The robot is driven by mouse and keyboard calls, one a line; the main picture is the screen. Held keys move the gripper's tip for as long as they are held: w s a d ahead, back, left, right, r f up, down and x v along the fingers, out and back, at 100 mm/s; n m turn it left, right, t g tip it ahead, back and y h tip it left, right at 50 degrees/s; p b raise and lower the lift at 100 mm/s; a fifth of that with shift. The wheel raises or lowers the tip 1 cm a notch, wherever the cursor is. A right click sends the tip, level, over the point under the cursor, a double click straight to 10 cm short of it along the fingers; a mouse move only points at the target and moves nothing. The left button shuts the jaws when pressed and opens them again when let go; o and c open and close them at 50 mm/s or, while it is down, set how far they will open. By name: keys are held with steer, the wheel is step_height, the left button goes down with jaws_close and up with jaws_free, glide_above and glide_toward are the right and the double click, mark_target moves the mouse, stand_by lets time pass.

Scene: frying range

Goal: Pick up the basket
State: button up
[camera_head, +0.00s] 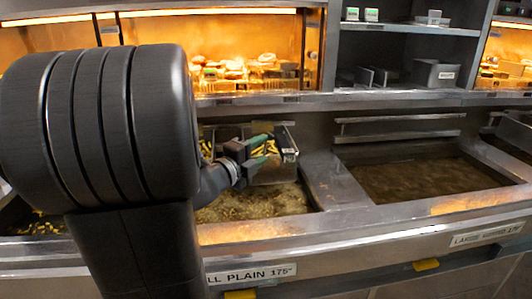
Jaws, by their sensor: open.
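A wire frying basket (287,172) with yellow fries in it hangs at the back of the left fryer vat, above bubbling oil. Its green handle (262,141) points toward me. My gripper (252,150) is at the handle, with the jaws open around or right beside it; I cannot tell whether they touch it. My large dark arm covers the left part of the view and hides much of the left vat.
A second vat (415,180) with dark oil and no basket in it lies to the right. A metal divider (335,180) separates the vats. Lit shelves with food (240,68) stand behind. The steel front edge (370,237) carries labels.

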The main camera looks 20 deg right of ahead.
mark_target(275, 141)
steer(key=shift+p+x, duration=0.8)
steer(key=shift+x, duration=3.05)
steer(key=shift+s+r, duration=0.1)
steer(key=shift+r, duration=0.05)
jaws_close()
steer(key=shift+r, duration=0.1)
